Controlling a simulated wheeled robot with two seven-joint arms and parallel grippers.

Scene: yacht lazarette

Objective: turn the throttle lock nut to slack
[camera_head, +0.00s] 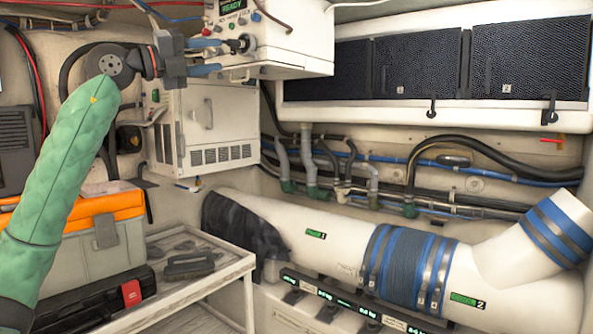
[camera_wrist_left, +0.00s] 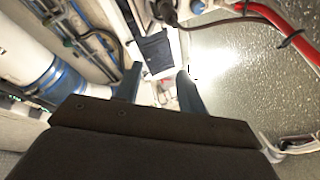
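A white control box (camera_head: 290,45) with a green READY display (camera_head: 233,5) hangs at the top centre in the head view. A dark round fitting with a metal part (camera_head: 240,45) sticks out on its front left; it looks like the throttle lock nut, but I cannot be sure. My left gripper (camera_head: 220,57) is at the box's left side, its blue fingers apart and pointing right, with tips close to the fitting. Contact cannot be told. In the left wrist view the left gripper (camera_wrist_left: 160,85) is open, with no held object visible between the fingers. My right gripper is out of view.
A white louvred cabinet (camera_head: 208,115) stands below the gripper. An orange-lidded toolbox (camera_head: 100,230) and a brush (camera_head: 190,265) are at lower left. A large white duct (camera_head: 345,240) and hoses (camera_head: 400,165) run at right. Dark vent panels (camera_head: 415,75) line the upper right.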

